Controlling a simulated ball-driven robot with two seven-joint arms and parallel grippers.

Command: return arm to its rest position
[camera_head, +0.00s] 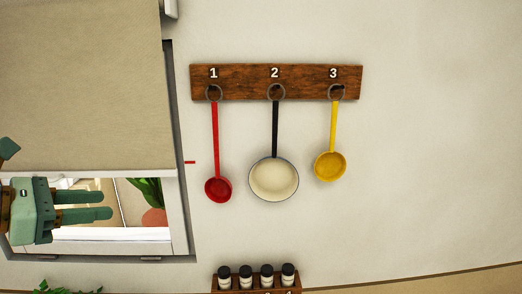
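My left gripper (104,206) is at the left edge of the head view, in front of the window. Its green body is at the left and its two fingers point right, lying close together in this view. I cannot tell whether they are open or shut. No object shows between them. The gripper is well left of the hanging utensils and apart from them. My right gripper is not in view.
A wooden rack (305,83) numbered 1 to 3 holds a red ladle (216,150), a cream pan (274,180) and a yellow ladle (331,165). Several dark-capped jars (245,271) stand below. A blind (80,90) covers the upper window. The wall at right is bare.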

